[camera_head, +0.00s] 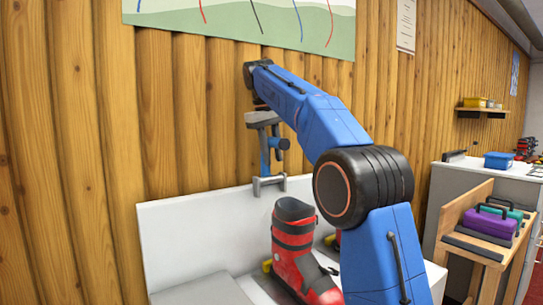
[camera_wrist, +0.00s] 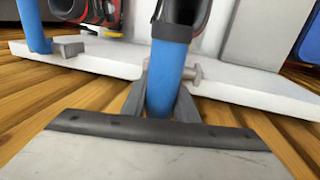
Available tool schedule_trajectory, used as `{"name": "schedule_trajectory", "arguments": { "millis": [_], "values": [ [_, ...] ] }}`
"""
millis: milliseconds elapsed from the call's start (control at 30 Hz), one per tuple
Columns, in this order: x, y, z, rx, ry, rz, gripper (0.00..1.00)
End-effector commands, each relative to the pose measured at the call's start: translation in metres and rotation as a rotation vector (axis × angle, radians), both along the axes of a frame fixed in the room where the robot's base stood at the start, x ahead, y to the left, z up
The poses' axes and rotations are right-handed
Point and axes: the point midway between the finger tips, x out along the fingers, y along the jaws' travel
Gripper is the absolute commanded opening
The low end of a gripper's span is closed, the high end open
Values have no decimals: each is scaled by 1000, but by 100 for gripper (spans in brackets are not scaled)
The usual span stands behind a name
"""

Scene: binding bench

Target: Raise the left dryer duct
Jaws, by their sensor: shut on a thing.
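The left dryer duct (camera_head: 265,158) is a blue upright tube at the back edge of the white dryer bench (camera_head: 190,222), just above a grey metal bracket (camera_head: 269,184). My gripper (camera_head: 271,143) reaches it from above, along the wooden wall. In the wrist view the gripper's grey fingers (camera_wrist: 160,98) are shut around the blue tube (camera_wrist: 170,65), one on each side. The tube's far end is hidden by a dark part at the top of that view. A second blue duct (camera_wrist: 34,25) with its grey bracket (camera_wrist: 69,47) stands apart at the left.
A red and black ski boot (camera_head: 294,250) stands on the bench below the duct; another is mostly hidden behind my arm. The log wall (camera_head: 170,110) runs close behind, with a poster (camera_head: 245,22) above. A wooden stand (camera_head: 478,240) with cases is at right.

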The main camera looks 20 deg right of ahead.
Motion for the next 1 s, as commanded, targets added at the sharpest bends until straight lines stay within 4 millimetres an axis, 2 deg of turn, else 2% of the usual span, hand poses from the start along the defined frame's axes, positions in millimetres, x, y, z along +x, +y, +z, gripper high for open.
{"name": "schedule_trajectory", "arguments": {
  "millis": [33,633,667,733,1000],
  "values": [
    [5,0,1,-2,-5,1,0],
    [5,0,1,-10,21,0,0],
    [5,0,1,-10,21,0,29],
    [5,0,1,-10,22,1,45],
    [4,0,0,-10,27,0,45]
  ]
}}
